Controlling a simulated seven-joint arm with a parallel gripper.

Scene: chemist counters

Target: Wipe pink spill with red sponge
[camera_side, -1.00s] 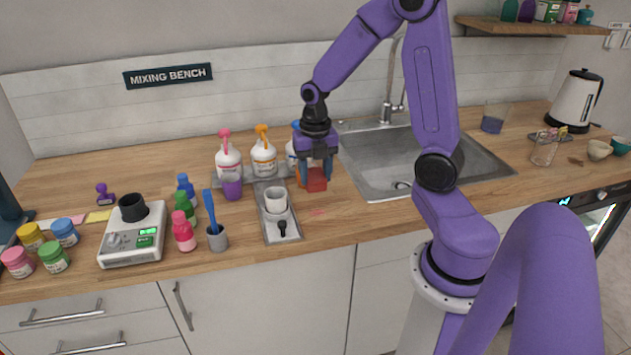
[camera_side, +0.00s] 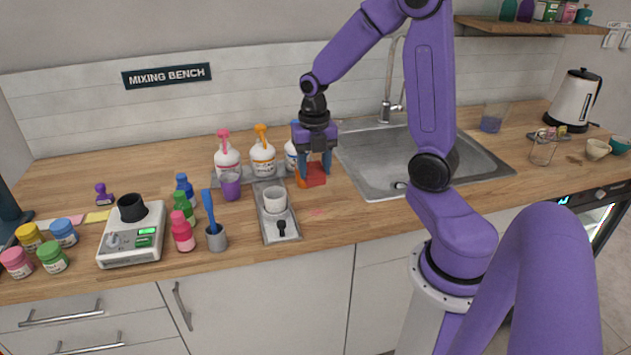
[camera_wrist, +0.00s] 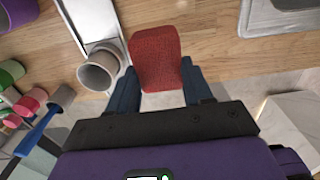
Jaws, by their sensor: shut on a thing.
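The red sponge (camera_side: 313,177) is between the fingers of my gripper (camera_side: 314,165), which is shut on it, just left of the sink. In the wrist view the sponge (camera_wrist: 156,58) fills the gap between the dark blue fingers of the gripper (camera_wrist: 158,84). The pink spill (camera_side: 316,212) is a faint smear on the wooden counter, nearer the front edge than the sponge. I cannot make out the spill in the wrist view. Whether the sponge touches the counter is hard to tell.
The sink (camera_side: 370,188) lies to the right. The counter in front of the sponge is clear.

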